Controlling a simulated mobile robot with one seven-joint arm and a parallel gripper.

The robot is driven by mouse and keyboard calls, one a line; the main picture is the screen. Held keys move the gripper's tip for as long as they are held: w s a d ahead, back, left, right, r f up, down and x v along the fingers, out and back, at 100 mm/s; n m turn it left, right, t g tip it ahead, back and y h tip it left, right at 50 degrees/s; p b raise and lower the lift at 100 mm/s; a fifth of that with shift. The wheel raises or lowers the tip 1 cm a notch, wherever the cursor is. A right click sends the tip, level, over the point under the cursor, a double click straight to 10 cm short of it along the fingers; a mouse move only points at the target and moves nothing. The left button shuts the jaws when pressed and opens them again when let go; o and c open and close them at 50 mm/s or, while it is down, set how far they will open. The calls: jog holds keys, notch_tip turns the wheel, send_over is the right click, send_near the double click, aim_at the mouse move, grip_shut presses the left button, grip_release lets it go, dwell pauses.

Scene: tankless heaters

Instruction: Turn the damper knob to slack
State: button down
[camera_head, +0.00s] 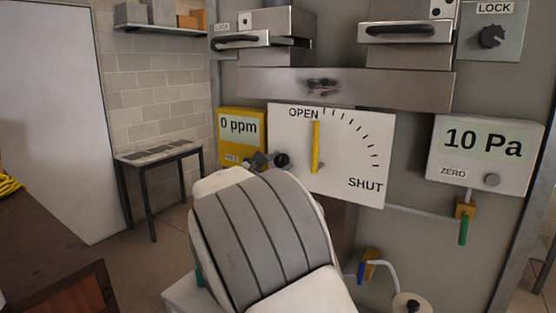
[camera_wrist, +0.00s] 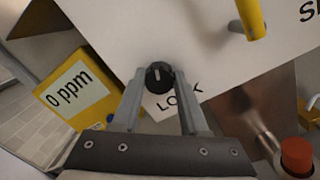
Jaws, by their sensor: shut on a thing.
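The black damper knob (camera_wrist: 159,79) sits at the lower left of the white damper panel (camera_head: 345,135), beside printing that appears to read LOCK, partly covered by a finger. It carries a pale pointer line. My gripper (camera_wrist: 160,88) is shut on the knob, a finger on either side. In the head view the knob (camera_head: 282,160) shows just past my wrist, and most of the gripper is hidden. The yellow damper handle (camera_head: 316,147) stands nearly upright, its top near OPEN, away from SHUT.
A yellow meter (camera_head: 240,128) reading 0 ppm is close on the left. A gauge (camera_head: 484,142) reading 10 Pa with a ZERO button is on the right. Another knob (camera_head: 491,37) under a LOCK label is at upper right. A red-capped part (camera_wrist: 296,154) is at lower right in the wrist view.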

jog(key=shift+n+p, duration=0.3)
jog(key=shift+n, duration=0.7)
jog(key=shift+c, duration=2.2)
grip_release()
jog(key=b+v, duration=0.2)
jog(key=v, duration=1.5)
jog(key=shift+s, duration=0.3)
